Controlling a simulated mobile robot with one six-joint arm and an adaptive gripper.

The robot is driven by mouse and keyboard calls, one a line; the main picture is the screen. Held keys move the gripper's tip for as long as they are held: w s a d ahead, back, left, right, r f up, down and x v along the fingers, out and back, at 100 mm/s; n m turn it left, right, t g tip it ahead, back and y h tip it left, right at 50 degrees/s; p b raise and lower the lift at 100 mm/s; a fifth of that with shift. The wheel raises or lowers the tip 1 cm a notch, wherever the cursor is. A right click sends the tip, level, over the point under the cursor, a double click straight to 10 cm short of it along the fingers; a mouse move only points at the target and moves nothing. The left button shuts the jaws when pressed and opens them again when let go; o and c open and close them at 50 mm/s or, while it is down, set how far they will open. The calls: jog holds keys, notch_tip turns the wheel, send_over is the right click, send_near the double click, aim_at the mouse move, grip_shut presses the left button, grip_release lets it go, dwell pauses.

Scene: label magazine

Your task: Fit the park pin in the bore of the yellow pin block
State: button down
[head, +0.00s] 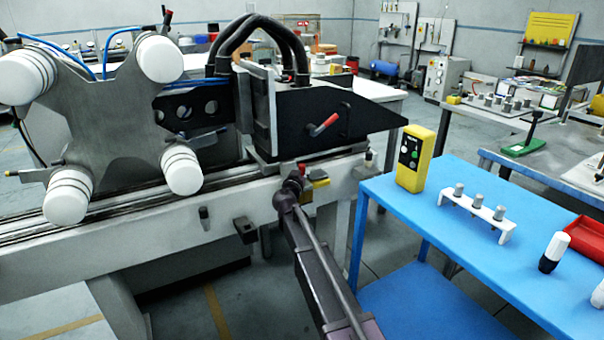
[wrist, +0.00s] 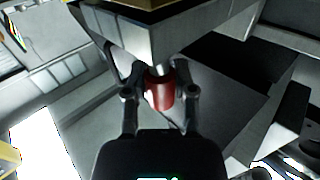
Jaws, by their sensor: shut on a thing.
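My gripper (head: 293,184) is at the front of the machine rail. In the wrist view its two fingers (wrist: 160,93) are shut on the red grip of the park pin (wrist: 160,96). The pin's short metal shank points away from me, toward a grey block face. A bit of red at the gripper (head: 302,169) shows in the head view. The yellow pin block (head: 320,183) is just right of the gripper, on the front of the machine. A yellow strip (wrist: 150,4) shows at the wrist view's top edge. The bore is hidden, and I cannot tell whether the shank is in it.
The black machine head with a red lever (head: 324,125) stands above the rail. A four-armed carrier with white rollers (head: 182,172) is at the left. The blue table (head: 450,260) at the right bears a yellow control box (head: 414,158), a white peg rack (head: 478,217) and a red tray (head: 588,240).

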jog(key=shift+f+b, duration=0.7)
jog(key=shift+f, duration=0.1)
jog(key=shift+c, duration=1.8)
grip_release()
jog(key=s+a, duration=0.2)
jog(key=s, duration=1)
jog(key=shift+a, duration=0.15)
